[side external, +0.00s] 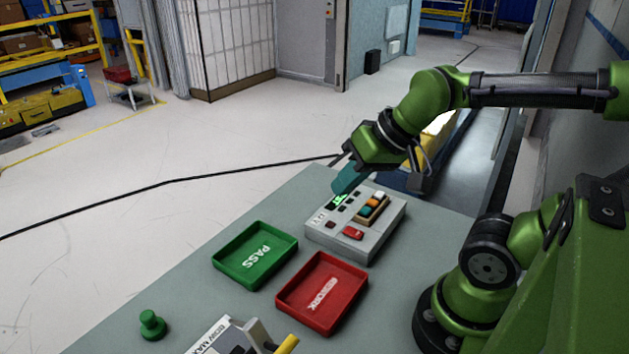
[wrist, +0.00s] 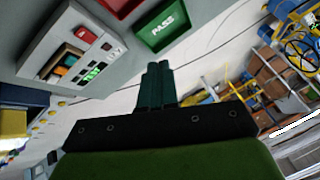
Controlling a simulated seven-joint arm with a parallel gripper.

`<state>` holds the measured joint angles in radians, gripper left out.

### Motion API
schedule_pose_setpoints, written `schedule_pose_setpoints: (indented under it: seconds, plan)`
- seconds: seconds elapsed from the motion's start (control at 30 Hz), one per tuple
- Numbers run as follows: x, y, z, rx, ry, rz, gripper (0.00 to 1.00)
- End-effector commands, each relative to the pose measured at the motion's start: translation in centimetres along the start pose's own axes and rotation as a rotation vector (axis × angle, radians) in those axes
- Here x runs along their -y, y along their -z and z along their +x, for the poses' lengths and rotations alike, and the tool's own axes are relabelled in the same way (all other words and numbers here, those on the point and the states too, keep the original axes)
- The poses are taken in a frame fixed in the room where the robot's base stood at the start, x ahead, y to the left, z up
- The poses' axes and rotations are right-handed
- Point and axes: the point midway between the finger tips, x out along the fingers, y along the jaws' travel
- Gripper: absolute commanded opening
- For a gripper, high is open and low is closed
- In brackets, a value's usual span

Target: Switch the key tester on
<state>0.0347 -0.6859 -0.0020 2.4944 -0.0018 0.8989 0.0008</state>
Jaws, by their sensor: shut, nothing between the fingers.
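The key tester (side external: 357,232) is a light grey box on the table, with a green-lit display, several small dark buttons, a red rocker switch (side external: 353,232) at its front and a slot holding coloured keys (side external: 372,207). It also shows in the wrist view (wrist: 70,48), at the upper left. My gripper (side external: 345,184) is shut and empty, its teal fingers close above the back edge of the tester near the display. In the wrist view the fingers (wrist: 160,85) are together and point past the tester's side. I cannot tell whether they touch it.
A green PASS tray (side external: 255,254) and a red REWORK tray (side external: 322,293) sit in front of the tester. A green knob-like piece (side external: 152,325) and a grey device with a yellow part (side external: 245,340) are at the table's near end. The table (side external: 190,290) is bare at the left.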

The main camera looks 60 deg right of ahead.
Motion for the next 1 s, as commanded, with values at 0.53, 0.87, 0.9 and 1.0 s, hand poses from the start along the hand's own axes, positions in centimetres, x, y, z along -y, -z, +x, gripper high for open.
schedule_pose_setpoints:
  seconds: [0.53,0.87,0.9,1.0]
  plan:
    - [0.7,-0.2,-0.7,-0.020,0.026,-0.024,0.00]
    - [-3.0,3.0,2.5,0.189,-0.105,-0.332,0.00]
    - [-3.5,3.3,2.8,0.221,-0.111,-0.412,0.00]
    - [-4.8,4.0,3.4,0.300,-0.114,-0.609,0.00]
